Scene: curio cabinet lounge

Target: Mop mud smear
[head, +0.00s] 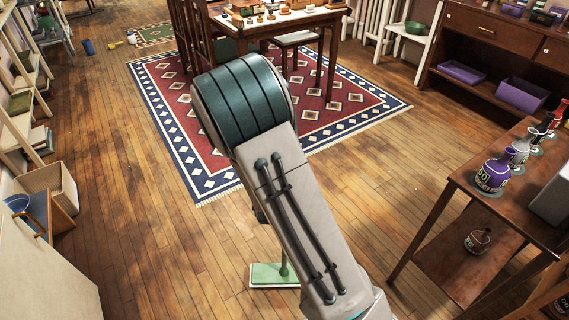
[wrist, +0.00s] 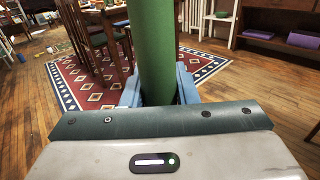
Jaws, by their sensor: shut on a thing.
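My gripper (wrist: 158,88) is shut on a thick green mop handle (wrist: 152,40), which stands between its two blue fingers in the wrist view. In the head view my arm hides the gripper and most of the handle. The flat green mop head (head: 272,275) shows low in the middle of the head view, at the wooden floor, partly behind my arm. I cannot make out a mud smear in either view.
A red and blue rug (head: 342,110) lies ahead under a table (head: 300,17) and chairs. A brown side table (head: 425,225) with several bottles stands at right. Shelves and a wooden bin (head: 50,182) line the left. The floor between is mostly clear.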

